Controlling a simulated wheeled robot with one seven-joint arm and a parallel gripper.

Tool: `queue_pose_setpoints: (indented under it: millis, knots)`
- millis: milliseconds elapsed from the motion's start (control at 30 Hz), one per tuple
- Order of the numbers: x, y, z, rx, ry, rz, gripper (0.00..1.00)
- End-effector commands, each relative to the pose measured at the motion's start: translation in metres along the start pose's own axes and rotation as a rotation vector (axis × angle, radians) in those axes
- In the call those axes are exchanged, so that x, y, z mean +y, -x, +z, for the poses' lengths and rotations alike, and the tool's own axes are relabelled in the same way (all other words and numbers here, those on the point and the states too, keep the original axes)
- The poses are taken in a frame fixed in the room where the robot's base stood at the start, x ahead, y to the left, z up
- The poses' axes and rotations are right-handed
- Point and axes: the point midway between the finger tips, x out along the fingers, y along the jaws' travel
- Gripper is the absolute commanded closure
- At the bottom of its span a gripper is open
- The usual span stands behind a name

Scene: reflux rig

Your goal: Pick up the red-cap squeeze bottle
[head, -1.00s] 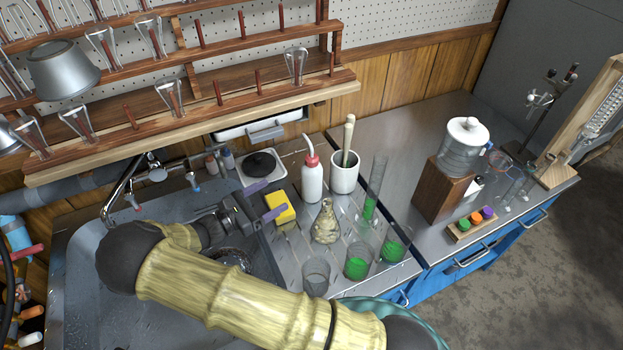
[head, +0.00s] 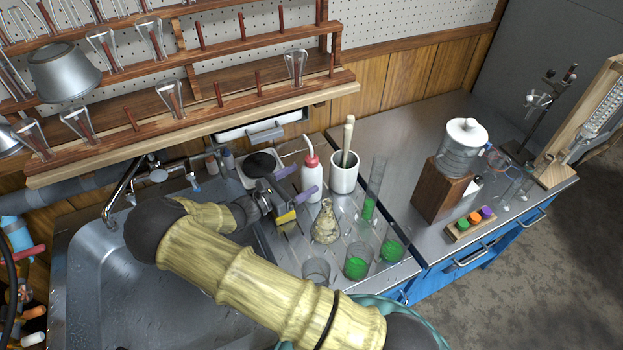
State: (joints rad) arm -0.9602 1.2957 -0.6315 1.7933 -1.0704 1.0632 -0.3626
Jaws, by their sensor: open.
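The red-cap squeeze bottle (head: 312,182) stands upright on the counter right of the sink, white with a red cap and a bent pale spout. My gripper (head: 296,199) is open, its two purple-tipped fingers pointing right toward the bottle.
A white mortar with pestle (head: 344,172) stands close right of the bottle. A hotplate (head: 259,166) sits behind left. A yellow sponge (head: 286,218) is partly hidden.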

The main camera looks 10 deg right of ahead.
Motion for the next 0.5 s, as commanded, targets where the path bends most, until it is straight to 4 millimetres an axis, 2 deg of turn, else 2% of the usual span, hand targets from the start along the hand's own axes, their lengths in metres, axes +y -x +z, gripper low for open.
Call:
queue_pose_setpoints:
  millis: [233, 500]
  knots:
    - [-0.004, -0.037, 0.002, -0.002, 0.002, -0.004, 0.21]
    - [-0.004, -0.044, 0.001, -0.001, 0.0, -0.002, 0.21]
